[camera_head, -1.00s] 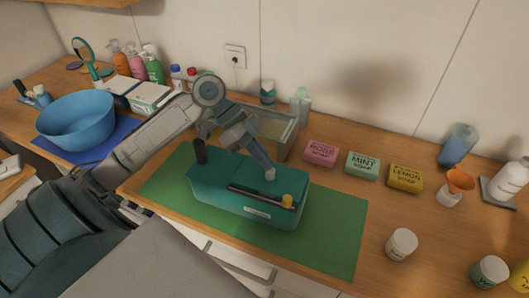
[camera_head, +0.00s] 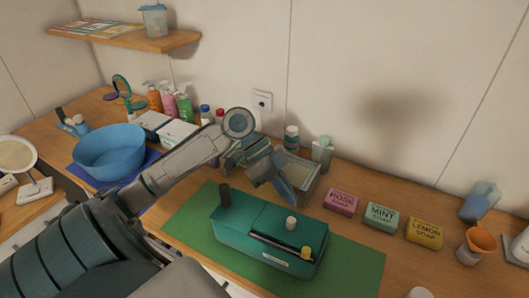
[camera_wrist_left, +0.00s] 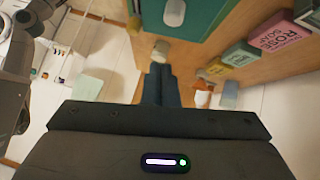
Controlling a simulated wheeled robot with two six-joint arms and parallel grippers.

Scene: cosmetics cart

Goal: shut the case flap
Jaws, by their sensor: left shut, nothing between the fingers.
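The teal case (camera_head: 235,238) sits on the green mat (camera_head: 355,262) in the head view. Its top looks flat, with no raised flap seen. My right gripper is out of view.
A glass-sided bin (camera_head: 308,182) stands close behind the gripper. Rose (camera_head: 341,202), mint (camera_head: 381,217) and lemon (camera_head: 425,233) soaps lie to the right. A blue basin (camera_head: 108,155) and pump bottles are at the left. The mat is clear right of the case.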

